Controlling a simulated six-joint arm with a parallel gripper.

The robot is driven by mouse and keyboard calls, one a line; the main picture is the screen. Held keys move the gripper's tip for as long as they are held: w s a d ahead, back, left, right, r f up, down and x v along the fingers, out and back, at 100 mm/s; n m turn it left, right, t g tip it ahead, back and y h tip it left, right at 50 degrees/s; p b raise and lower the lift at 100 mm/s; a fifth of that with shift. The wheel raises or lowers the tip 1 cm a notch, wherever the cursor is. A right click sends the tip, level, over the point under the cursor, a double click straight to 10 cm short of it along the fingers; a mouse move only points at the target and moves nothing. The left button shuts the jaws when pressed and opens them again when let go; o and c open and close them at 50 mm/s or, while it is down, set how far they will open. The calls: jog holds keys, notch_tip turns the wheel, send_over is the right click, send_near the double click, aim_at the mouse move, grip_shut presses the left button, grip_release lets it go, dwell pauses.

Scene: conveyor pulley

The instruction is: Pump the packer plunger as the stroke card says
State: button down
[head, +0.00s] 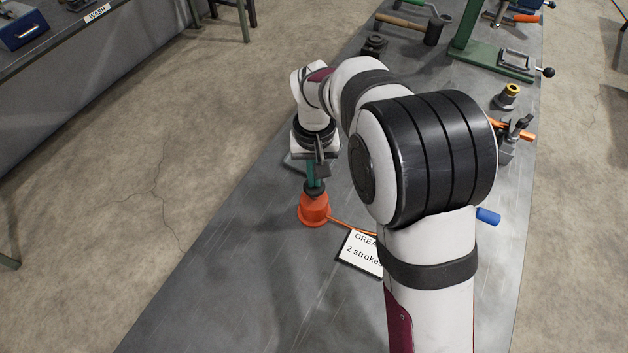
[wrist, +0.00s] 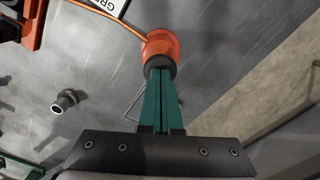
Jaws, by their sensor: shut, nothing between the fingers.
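The packer is an orange, cone-shaped body (head: 314,211) with a dark plunger top (head: 314,188), upright on the grey bench. In the wrist view its orange body (wrist: 160,43) shows beyond the fingertips, with the dark top (wrist: 159,63) just in front of them. My gripper (head: 314,184) is shut and empty, its green fingers together, pointing down right over the plunger top. The fingers (wrist: 161,78) seem to meet the top; I cannot tell whether they press on it. The white stroke card (head: 359,252) reads "GREA…" and "2 stroke…"; my arm hides its right side.
An orange hose (head: 345,225) runs from the packer towards the right behind my arm. A metal fitting (wrist: 67,101) lies on the bench in the wrist view. A green press (head: 490,57), a hammer (head: 433,30) and a yellow-topped part (head: 508,95) stand further back. The front-left bench is clear.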

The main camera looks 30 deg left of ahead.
jog(key=shift+f, duration=1)
jog(key=shift+r, duration=2)
notch_tip(320, 180, up, 4)
jog(key=shift+r, duration=0.5)
